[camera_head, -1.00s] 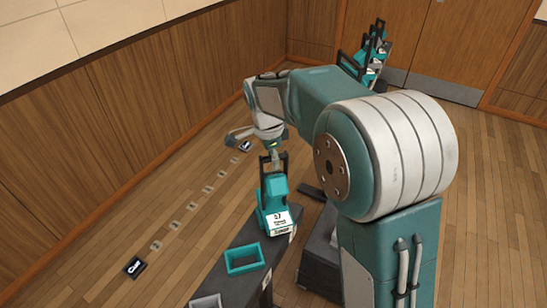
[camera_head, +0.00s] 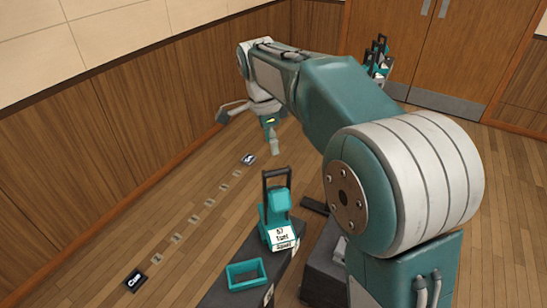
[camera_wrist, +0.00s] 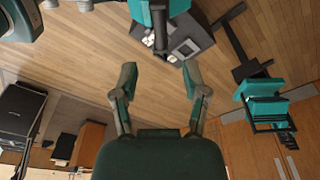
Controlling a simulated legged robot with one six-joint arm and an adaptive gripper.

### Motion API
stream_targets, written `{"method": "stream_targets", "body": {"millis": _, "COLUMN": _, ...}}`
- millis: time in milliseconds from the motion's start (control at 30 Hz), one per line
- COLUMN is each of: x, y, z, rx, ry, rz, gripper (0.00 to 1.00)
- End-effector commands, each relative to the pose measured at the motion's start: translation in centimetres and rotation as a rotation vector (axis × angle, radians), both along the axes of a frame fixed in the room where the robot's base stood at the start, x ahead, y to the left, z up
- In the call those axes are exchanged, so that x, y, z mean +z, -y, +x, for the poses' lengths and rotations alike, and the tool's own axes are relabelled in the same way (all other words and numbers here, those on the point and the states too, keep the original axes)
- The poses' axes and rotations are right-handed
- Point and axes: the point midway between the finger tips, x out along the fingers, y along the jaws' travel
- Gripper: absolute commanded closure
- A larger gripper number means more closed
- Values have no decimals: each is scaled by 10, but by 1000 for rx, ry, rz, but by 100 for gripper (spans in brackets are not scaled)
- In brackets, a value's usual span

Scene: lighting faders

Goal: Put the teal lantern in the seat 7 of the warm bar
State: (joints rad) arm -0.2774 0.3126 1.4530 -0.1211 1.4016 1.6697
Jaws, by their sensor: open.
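The teal lantern (camera_head: 275,222), with a black handle on top and a white label on its front, stands upright on a dark narrow bar (camera_head: 228,285). It sits just behind an empty teal seat frame (camera_head: 246,274). The seat number under it cannot be read. My gripper (camera_head: 250,132) is above and behind the lantern, clear of its handle. The wrist view shows my gripper (camera_wrist: 159,70) with its fingers spread and nothing between them. Part of a teal lantern with a dark handle (camera_wrist: 159,28) shows at that view's top edge.
More teal lanterns with black handles (camera_head: 377,62) stand at the back right, partly behind my arm; teal items (camera_wrist: 264,105) show at right in the wrist view. Dark floor labels (camera_head: 135,280) and small plates lie along the left wall. A dark block stands right of the bar.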

Motion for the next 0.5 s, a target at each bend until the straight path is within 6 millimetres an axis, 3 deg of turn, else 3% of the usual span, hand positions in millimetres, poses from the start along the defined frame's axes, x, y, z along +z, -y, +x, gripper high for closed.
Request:
{"method": "stream_targets", "body": {"millis": 133, "x": 14, "y": -2, "z": 0, "rx": 1, "ry": 2, "rz": 0, "gripper": 42}}
{"method": "stream_targets", "body": {"millis": 367, "x": 19, "y": -1, "z": -2, "rx": 10, "ry": 2, "rz": 2, "gripper": 42}}
{"method": "stream_targets", "body": {"millis": 500, "x": 31, "y": 15, "z": -22, "rx": 115, "ry": 29, "rz": 20, "gripper": 42}}
